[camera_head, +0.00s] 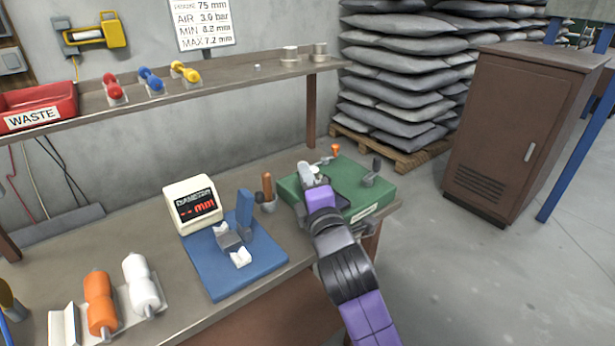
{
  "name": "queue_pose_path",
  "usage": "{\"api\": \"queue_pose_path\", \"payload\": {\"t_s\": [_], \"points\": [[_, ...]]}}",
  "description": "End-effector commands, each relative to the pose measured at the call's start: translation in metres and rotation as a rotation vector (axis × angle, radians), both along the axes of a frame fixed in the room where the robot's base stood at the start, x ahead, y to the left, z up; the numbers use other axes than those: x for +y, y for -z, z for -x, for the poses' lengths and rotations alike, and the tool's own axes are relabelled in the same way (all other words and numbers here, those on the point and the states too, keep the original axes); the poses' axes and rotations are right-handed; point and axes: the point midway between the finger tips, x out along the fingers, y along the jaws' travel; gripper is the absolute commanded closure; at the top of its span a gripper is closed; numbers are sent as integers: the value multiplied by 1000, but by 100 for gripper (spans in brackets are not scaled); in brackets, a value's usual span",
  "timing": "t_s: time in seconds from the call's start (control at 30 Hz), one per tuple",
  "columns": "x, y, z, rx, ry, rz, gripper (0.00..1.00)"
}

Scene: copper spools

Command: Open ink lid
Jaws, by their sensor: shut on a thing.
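A green unit (371,204) with a label on its front stands at the right end of the workbench. My gripper (305,172), on a purple and black arm, reaches over the left part of the green unit. It is shut on what seems to be the ink lid, mostly hidden by my gripper and wrist. How far the lid is raised cannot be told. An orange knob (335,149) stands behind my gripper, and a dark upright lever (375,168) is to the right.
Orange (100,302) and white (141,285) spools lie front left. A shelf (215,82) runs above the bench's back.

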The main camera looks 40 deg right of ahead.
Motion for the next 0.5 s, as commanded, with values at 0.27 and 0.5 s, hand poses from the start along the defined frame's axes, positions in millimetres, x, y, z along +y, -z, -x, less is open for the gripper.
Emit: {"api": "queue_pose_path", "payload": {"t_s": [0.27, 0.5], "points": [[-1, -2, 0, -3, 2, 3, 100], [0, -1, 0, -2, 1, 1, 67]]}}
